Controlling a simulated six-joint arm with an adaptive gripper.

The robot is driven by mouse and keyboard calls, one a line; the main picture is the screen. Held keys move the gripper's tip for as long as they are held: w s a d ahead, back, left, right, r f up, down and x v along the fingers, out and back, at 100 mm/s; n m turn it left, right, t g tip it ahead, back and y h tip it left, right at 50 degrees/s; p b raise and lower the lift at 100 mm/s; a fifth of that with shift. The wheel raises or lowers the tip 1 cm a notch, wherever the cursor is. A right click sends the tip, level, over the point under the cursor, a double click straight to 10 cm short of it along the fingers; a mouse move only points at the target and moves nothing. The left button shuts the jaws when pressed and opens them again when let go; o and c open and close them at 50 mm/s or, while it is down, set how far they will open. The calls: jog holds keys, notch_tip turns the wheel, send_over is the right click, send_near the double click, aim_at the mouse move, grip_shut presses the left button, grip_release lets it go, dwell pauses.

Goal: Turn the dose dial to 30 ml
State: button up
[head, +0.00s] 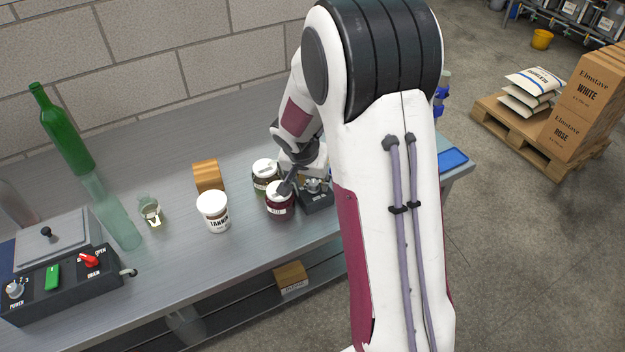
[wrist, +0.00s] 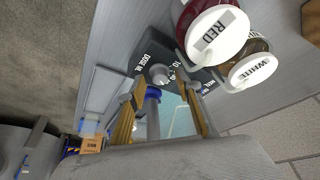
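The dose dial is a pale round knob (wrist: 160,76) on a dark box with white "DOSE ML" lettering in the wrist view. Part of a number scale shows beside it, but I cannot read the knob's setting. In the head view the dark dial box (head: 317,199) stands on the bench, partly hidden by my arm. My gripper (wrist: 163,92) is open, with its two fingers apart and the knob showing between and just beyond the tips. I cannot tell whether they touch it. In the head view the gripper (head: 287,185) is partly hidden among the jars.
Jars labelled RED (wrist: 214,33) and WHITE (wrist: 250,66) stand close beside the dial box. A blue tray (head: 453,160) lies right.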

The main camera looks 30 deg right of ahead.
grip_shut()
jog(key=shift+s+d+n+t+y, duration=0.1)
jog(key=shift+n+t+y, duration=0.3)
jog(key=shift+n, duration=1.1)
jog(key=shift+d+n+t+y, duration=0.1)
jog(key=shift+n+y, duration=0.5)
jog(key=shift+n, duration=0.9)
grip_release()
jog(key=shift+r, duration=0.2)
jog(key=v, duration=1.1)
jog(key=shift+s+r, duration=0.25)
jog(key=shift+s, duration=0.05)
